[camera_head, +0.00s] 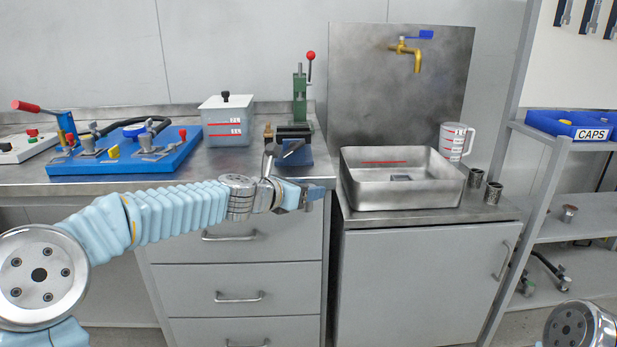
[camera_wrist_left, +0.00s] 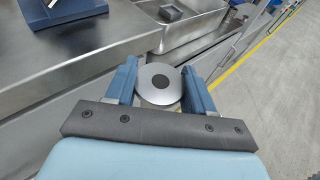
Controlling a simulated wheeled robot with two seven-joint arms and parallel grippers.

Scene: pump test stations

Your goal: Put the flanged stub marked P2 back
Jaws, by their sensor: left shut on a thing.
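My left gripper (camera_head: 306,194) is out in front of the first bench's right front edge, near the gap between the two benches. In the left wrist view its blue fingers (camera_wrist_left: 161,84) are shut on a round grey metal piece with a dark centre, seen end-on, which looks like the flanged stub (camera_wrist_left: 160,96). No P2 mark can be read on it, and the head view does not show it clearly. Two small metal cylinders (camera_head: 475,177) (camera_head: 493,193) stand right of the sink basin. My right gripper is out of view; only part of that arm shows at bottom right.
The steel basin (camera_head: 402,193) sits on the second bench, with a measuring jug (camera_head: 455,141) behind it. A vise (camera_head: 292,148), a lidded box (camera_head: 227,121) and a blue fixture board (camera_head: 125,160) occupy the left bench. Shelves with a blue CAPS bin (camera_head: 570,124) stand right.

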